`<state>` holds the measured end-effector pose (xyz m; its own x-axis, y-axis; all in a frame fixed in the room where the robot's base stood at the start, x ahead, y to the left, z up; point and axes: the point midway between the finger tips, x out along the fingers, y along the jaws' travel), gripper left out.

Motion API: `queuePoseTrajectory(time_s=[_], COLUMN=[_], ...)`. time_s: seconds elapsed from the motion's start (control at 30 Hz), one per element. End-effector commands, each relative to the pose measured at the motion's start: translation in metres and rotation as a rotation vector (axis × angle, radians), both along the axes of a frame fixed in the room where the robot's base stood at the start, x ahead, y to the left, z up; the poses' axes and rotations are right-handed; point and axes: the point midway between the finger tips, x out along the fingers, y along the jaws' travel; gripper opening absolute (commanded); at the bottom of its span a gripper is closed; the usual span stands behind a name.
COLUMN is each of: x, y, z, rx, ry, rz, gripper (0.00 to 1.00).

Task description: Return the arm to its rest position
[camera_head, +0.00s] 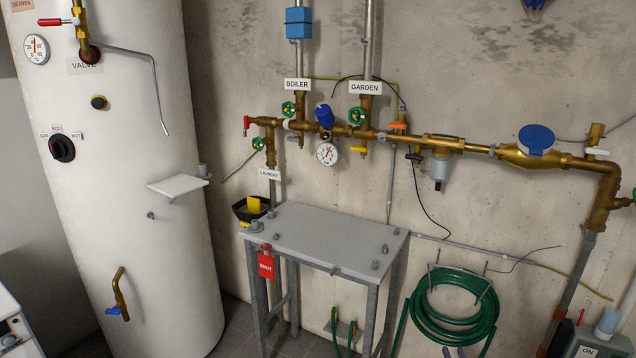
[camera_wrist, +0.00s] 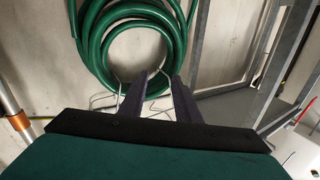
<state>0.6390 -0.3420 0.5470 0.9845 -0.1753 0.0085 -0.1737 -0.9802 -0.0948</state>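My gripper (camera_wrist: 160,77) shows in the wrist view as two dark fingers with a clear gap between them. It is open, with nothing between the fingers. The fingers point toward the concrete wall, and the coiled green hose (camera_wrist: 82,40) shows beyond their tips. I cannot tell how far the hose is from them. In the head view I cannot clearly make out my arm or gripper, so the arm's full pose is hidden.
The hose (camera_head: 416,305) hangs on the wall right of a grey metal table (camera_head: 320,240) bearing a red tag (camera_head: 266,264). A white tank (camera_head: 120,170) stands left. Brass pipework (camera_head: 400,138) with valves crosses the wall above. A grey box (camera_head: 590,345) is at lower right.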

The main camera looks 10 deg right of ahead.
Motion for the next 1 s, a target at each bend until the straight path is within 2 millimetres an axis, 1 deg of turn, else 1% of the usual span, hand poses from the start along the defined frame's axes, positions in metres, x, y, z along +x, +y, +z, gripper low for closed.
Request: queuePoseTrajectory(time_s=[0.03,0.3,0.53,0.67,0.77,0.87,1.0], x=[0.007,0.032,0.038,0.035,0.028,0.017,-0.006], y=[0.016,0.084,0.139,0.17,0.193,0.216,0.246], z=[0.001,-0.019,-0.044,-0.061,-0.076,-0.093,-0.117], rx=[0.009,0.051,0.077,0.085,0.088,0.09,0.088], ry=[0.016,0.13,0.268,0.364,0.45,0.546,0.696], rz=[0.014,0.041,0.048,0.05,0.048,0.047,0.044], gripper=[0.3,0.3,0.3,0.3,0.3,0.3,0.3])
